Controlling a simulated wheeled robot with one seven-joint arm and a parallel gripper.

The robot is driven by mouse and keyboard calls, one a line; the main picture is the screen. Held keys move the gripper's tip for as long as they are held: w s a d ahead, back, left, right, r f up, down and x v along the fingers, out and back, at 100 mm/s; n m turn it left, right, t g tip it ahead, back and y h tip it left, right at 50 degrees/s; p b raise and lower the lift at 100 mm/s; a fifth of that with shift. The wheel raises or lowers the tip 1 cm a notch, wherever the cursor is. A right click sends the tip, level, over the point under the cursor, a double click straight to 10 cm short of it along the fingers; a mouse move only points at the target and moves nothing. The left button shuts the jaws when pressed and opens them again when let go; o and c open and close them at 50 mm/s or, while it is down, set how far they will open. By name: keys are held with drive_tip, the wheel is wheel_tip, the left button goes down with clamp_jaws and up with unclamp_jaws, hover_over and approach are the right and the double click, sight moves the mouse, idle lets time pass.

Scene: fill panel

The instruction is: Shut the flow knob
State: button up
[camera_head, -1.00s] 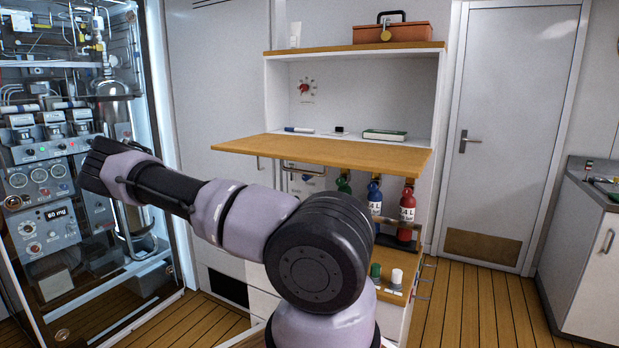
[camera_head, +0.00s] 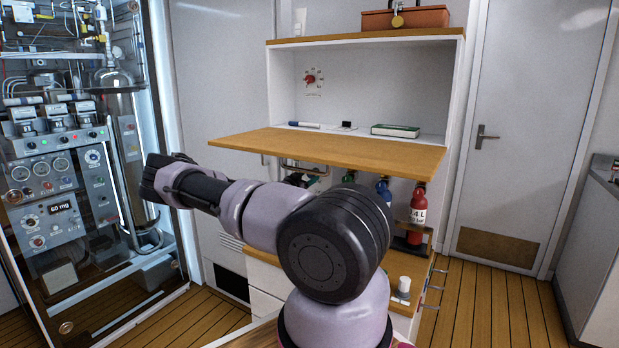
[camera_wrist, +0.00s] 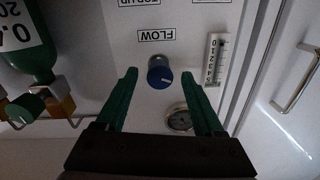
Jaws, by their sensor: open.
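The flow knob (camera_wrist: 160,74) shows in the wrist view as a blue round knob on a pale panel, with an upside-down "FLOW" label (camera_wrist: 170,34) beside it. My gripper (camera_wrist: 161,74) is open, its two green fingers on either side of the knob in the picture. I cannot tell how far the fingertips stand from the panel, and no contact shows.
A green bottle (camera_wrist: 28,45) with a valve stands at the left. In the head view a wooden shelf (camera_head: 330,152) juts out above several bottles, including a red one (camera_head: 417,212).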

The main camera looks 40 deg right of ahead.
drive_tip(key=shift+w+d, duration=0.3)
drive_tip(key=shift+d, duration=0.35)
clamp_jaws()
drive_tip(key=m, duration=0.6)
drive_tip(key=shift+m, duration=0.3)
drive_tip(key=m, duration=0.6)
drive_tip(key=shift+m, duration=0.4)
drive_tip(key=shift+f+h, duration=0.1)
drive_tip(key=shift+h, duration=0.2)
